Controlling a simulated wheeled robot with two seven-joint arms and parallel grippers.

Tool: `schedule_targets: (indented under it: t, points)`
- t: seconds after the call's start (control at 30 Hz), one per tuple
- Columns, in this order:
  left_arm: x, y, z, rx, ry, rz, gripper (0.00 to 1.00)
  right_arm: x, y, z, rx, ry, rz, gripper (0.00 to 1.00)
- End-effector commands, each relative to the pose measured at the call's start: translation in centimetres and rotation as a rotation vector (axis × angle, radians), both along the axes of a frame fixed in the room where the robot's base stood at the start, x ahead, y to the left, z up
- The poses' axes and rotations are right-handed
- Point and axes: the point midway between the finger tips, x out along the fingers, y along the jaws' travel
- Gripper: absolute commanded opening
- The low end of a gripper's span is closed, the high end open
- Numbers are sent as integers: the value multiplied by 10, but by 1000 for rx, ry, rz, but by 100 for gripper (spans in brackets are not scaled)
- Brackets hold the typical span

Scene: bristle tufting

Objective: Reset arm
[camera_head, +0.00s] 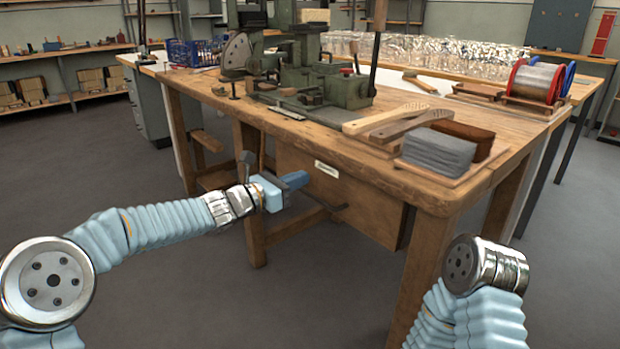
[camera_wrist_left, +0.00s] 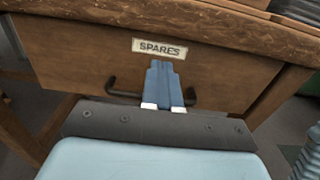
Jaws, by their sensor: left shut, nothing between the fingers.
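My left gripper (camera_head: 304,179) reaches in from the left, in front of the workbench's drawer. Its blue fingers are together and empty; in the left wrist view the closed fingertips (camera_wrist_left: 162,65) point at the drawer just under its label. The wooden drawer front (camera_head: 362,205) carries a white label (camera_head: 327,169) that reads SPARES in the left wrist view (camera_wrist_left: 159,47). A dark handle (camera_wrist_left: 123,93) shows on both sides of the fingers, which hide its middle. I cannot tell whether the fingers touch it. Only part of my right arm shows at lower right; its gripper is out of view.
The wooden workbench (camera_head: 400,182) stands close ahead, its front leg (camera_head: 417,275) between my arms. On it are a green machine (camera_head: 320,75), grey and brown bristle blocks (camera_head: 438,151), wooden brush pieces (camera_head: 385,118) and a wire spool (camera_head: 535,82). The floor at left (camera_head: 130,180) is clear.

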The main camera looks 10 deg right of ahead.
Motion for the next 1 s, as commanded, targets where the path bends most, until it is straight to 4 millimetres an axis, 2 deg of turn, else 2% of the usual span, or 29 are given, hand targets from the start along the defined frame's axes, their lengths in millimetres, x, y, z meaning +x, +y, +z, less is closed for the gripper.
schedule_targets:
  t: [0.1, 0.3, 0.43, 0.53, 0.57, 0.67, 0.7, 0.77, 0.8, 0.87, 0.9, 0.97, 1.0]
  points:
    - [-16, 25, -4, 2, 3, 2, 0, 1, 0, -5, 0, 0, -2, 66]
    - [-36, 55, -4, 2, 4, 2, 0, 1, 0, -6, 1, 0, -1, 66]
    - [-43, 64, -5, 8, 4, -1, 0, 1, 0, -6, 1, 0, -1, 66]
    - [-47, 65, -26, 69, 15, -10, 0, 0, 0, -4, 1, 0, -1, 66]
    - [-49, 65, -38, 105, 21, -14, 0, 0, 0, -2, 1, 1, -1, 66]
    - [-63, 65, -98, 292, 39, -56, 0, 0, 1, 4, 2, 1, 2, 66]
    - [-72, 68, -129, 390, 42, -85, 0, 0, 2, 8, 2, 1, 2, 66]
    - [-91, 74, -178, 551, 39, -145, 0, 0, 2, 13, 3, 2, 3, 66]
    - [-106, 81, -210, 660, 29, -193, 0, -1, 3, 16, 4, 2, 4, 66]
    - [-132, 93, -255, 821, 3, -282, 0, -1, 4, 22, 5, 1, 5, 66]
    - [-151, 103, -283, 927, -25, -352, 0, -1, 4, 25, 5, 2, 7, 66]
    - [-183, 119, -322, 1081, -86, -476, 0, -2, 5, 31, 6, 3, 8, 66]
    - [-207, 131, -345, 1178, -144, -573, 0, -2, 6, 36, 7, 3, 9, 66]
